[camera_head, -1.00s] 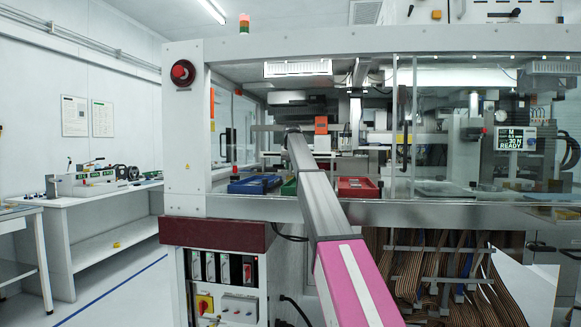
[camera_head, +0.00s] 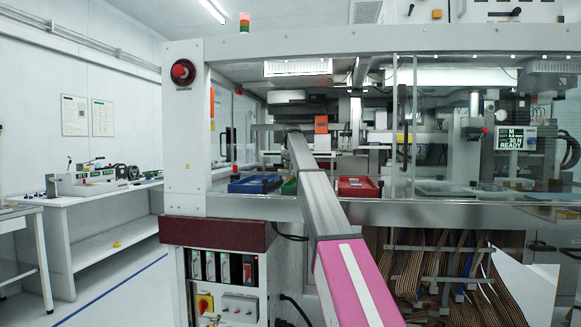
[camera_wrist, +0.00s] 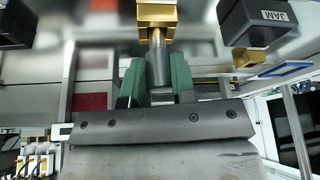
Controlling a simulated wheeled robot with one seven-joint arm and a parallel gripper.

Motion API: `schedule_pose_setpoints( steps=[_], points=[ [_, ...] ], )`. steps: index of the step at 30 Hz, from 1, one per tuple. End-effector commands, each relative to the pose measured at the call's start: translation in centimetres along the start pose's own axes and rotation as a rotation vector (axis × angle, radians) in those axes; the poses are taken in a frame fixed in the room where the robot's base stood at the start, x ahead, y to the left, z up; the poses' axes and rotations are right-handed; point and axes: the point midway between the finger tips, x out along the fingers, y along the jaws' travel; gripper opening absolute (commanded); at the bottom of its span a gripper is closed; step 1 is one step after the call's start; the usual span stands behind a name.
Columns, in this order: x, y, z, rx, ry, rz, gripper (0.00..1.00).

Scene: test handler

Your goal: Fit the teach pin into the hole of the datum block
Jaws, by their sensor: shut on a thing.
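In the wrist view my gripper (camera_wrist: 157,82) has two green fingers shut on a grey metal pin (camera_wrist: 159,66), taken to be the teach pin. The pin's narrower end points to the top of the picture, at a brass-coloured block (camera_wrist: 157,14) that may be the datum block. The end and the block meet in the picture; I cannot tell whether they touch or whether the pin is in a hole. In the head view my arm reaches into the machine, and my gripper, pin and block cannot be made out.
A black box marked JAM (camera_wrist: 258,20) and a smaller brass part (camera_wrist: 248,57) are close on the right. Another dark box (camera_wrist: 28,24) is at the upper left. In the head view, blue (camera_head: 256,184) and red (camera_head: 358,187) trays flank my arm.

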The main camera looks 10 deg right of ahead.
Motion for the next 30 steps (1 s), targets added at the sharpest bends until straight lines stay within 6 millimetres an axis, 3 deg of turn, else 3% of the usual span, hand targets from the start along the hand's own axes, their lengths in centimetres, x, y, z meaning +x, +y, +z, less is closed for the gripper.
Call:
schedule_pose_setpoints(
  steps=[30],
  points=[
    [-0.49, -0.03, -0.43, 0.000, -0.002, -0.001, 0.01]
  ],
)
